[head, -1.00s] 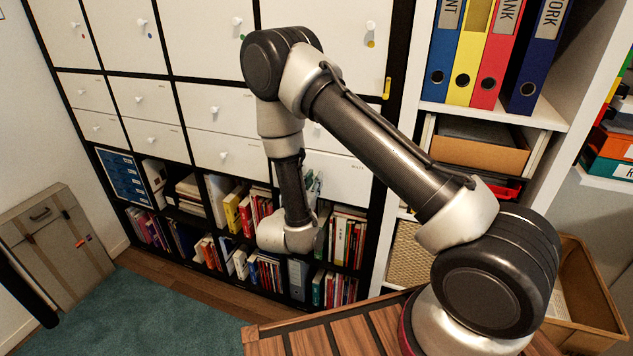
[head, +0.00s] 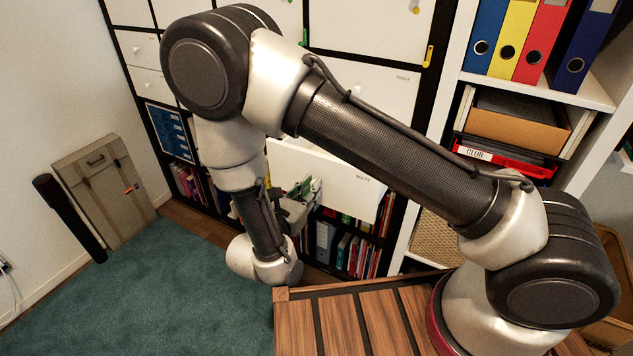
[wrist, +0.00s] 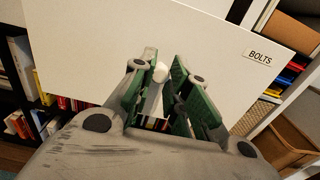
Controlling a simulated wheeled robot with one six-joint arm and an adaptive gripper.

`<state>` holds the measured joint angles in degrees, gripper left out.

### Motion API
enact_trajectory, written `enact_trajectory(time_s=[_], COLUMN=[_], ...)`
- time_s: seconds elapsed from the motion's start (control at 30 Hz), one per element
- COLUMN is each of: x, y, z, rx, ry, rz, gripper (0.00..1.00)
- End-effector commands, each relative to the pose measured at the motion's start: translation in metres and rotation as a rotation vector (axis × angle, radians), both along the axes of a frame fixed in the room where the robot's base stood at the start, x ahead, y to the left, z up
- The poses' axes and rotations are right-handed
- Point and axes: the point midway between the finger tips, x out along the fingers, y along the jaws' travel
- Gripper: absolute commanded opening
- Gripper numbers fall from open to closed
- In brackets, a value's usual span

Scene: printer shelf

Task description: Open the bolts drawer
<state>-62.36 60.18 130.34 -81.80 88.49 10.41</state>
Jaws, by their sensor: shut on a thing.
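The bolts drawer (head: 340,180) has a white front with a BOLTS label at its upper right, which also shows in the wrist view (wrist: 215,50). In the head view its front stands out from the cabinet, so it is at least partly open. Its round white knob (wrist: 160,72) sits between the green-padded fingers of my gripper (wrist: 160,80), which is shut on it. In the head view my gripper (head: 303,192) is at the drawer front, partly hidden behind my arm. The drawer's inside is hidden.
The tools drawer (head: 375,90) above is closed. Books (head: 350,254) stand in the shelves below. A shelf with colored binders (head: 540,40) is at right. A wooden slatted top (head: 340,325) lies in front. A case (head: 105,190) leans on the left wall; teal carpet (head: 195,285) is clear.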

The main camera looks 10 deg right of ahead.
Motion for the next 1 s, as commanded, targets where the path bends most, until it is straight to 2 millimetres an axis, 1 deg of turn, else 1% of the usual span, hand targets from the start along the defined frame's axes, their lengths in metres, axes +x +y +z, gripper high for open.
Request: enact_trajectory(time_s=[0.47, 0.5, 0.6, 0.87, 1.0], x=[-0.0029, -0.0029, -0.0028, -0.0027, -0.0027], y=[0.0018, 0.0018, 0.0018, 0.0019, 0.0019], z=[-0.0004, -0.0004, -0.0003, 0.0, 0.0085], rx=[0.001, 0.001, 0.001, 0.0, 0.001], ry=[0.001, 0.001, 0.001, 0.0, -0.001], rz=[-0.001, -0.001, -0.001, -0.001, 0.0], gripper=[0.0, 0.24, 0.4, 0.4, 0.4])
